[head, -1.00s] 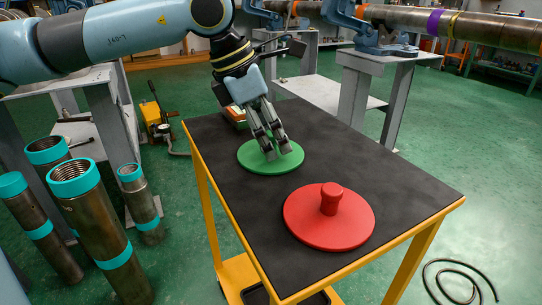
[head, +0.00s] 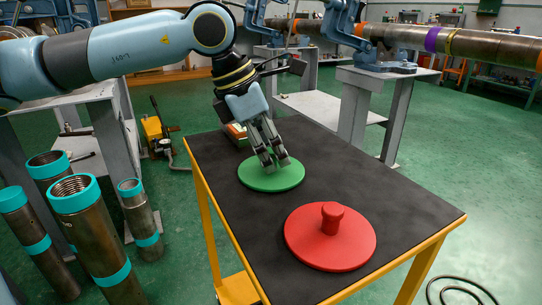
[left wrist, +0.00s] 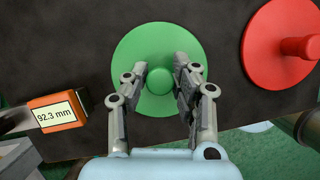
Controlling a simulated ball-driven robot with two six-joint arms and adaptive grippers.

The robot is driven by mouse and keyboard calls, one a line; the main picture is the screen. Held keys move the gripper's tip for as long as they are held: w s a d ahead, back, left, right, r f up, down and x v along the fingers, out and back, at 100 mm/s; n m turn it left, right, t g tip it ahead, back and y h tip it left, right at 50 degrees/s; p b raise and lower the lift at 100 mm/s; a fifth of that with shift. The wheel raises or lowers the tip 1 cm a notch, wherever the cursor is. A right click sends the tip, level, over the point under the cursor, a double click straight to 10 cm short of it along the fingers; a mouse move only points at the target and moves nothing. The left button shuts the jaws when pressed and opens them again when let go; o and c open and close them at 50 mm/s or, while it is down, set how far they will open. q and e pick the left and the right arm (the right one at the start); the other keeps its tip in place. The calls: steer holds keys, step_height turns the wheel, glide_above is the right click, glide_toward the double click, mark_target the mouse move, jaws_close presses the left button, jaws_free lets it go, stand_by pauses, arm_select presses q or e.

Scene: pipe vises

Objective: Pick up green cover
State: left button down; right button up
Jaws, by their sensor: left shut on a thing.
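The green cover (head: 258,180) is a flat round disc at the far middle of the black-topped cart. In the left wrist view the green cover (left wrist: 150,40) shows its round knob (left wrist: 187,80) between my fingers. My left gripper (head: 275,165) points down over the cover, its fingers shut on the knob. In the left wrist view the tips of my left gripper (left wrist: 161,66) stand on either side of the knob, with the right finger close against it. The cover looks flat and level at the cart top; I cannot tell any gap beneath it. My right gripper is out of view.
A red cover (head: 315,252) with an upright knob lies nearer on the cart (head: 400,215). An orange gauge reading 92.3 mm (left wrist: 57,112) lies beside the green cover. Teal-capped pipes (head: 85,230) stand left of the cart. Vises hold a long pipe (head: 470,45) behind.

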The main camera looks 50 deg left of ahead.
mark_target(271, 150)
arm_select(q)
steer(key=shift+r, duration=0.7)
step_height(271, 150, up, 3)
steer(key=shift+f+p, duration=0.1)
steer(key=shift+p, duration=0.7)
steer(key=s+d+r+p, duration=0.3)
steer(key=d+r+p, duration=0.4)
steer(key=d+p, duration=0.3)
steer(key=shift+s+d+r+p, duration=0.25)
steer(key=shift+d+p, duration=0.15)
steer(key=shift+d, duration=0.2)
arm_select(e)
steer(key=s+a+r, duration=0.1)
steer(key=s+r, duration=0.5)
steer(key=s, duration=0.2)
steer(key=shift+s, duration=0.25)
